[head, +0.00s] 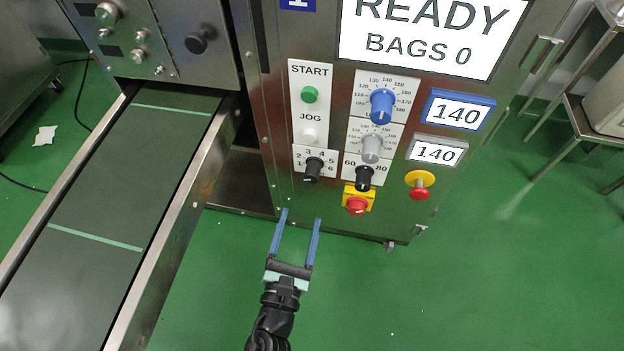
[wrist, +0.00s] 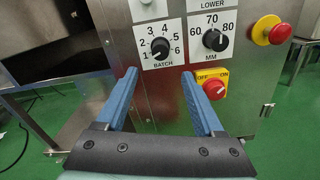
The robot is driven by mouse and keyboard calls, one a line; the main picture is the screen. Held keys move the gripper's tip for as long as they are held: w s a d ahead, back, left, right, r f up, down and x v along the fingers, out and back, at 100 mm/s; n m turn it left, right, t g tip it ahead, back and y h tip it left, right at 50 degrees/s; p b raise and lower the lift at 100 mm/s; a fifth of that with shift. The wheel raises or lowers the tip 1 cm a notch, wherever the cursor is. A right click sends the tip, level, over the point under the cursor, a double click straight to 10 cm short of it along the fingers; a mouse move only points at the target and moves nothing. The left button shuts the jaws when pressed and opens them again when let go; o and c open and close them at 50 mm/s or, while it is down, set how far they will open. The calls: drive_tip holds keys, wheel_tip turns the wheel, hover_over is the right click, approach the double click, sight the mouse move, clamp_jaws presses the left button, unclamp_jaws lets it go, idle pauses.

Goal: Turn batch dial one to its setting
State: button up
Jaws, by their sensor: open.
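The batch dial (wrist: 160,49) is a black knob on a white plate marked 1 to 6 and BATCH. Its white pointer mark appears to face lower left, near 1. In the head view the dial (head: 313,168) sits low on the steel panel, left of the black MM dial (head: 364,178). My gripper (head: 301,216) is open and empty, in front of and below the dial. In the wrist view the gripper's blue fingers (wrist: 159,74) are spread to either side below the dial, apart from it.
The red rotary switch on yellow (head: 357,204) is right of my fingers. A red mushroom button (head: 419,189) is farther right. The green START button (head: 309,95) and white JOG button (head: 309,134) are above the dial. A conveyor (head: 110,190) runs along the left. Green floor is clear below.

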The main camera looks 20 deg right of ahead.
sight(310, 180)
drive_tip(key=b+x, duration=0.2)
drive_tip(key=x, duration=0.9)
drive_tip(key=shift+w+d+b, duration=0.1)
drive_tip(key=shift+d+b, duration=0.05)
drive_tip(key=shift+b, duration=0.2)
drive_tip(key=shift+c, duration=0.3)
clamp_jaws()
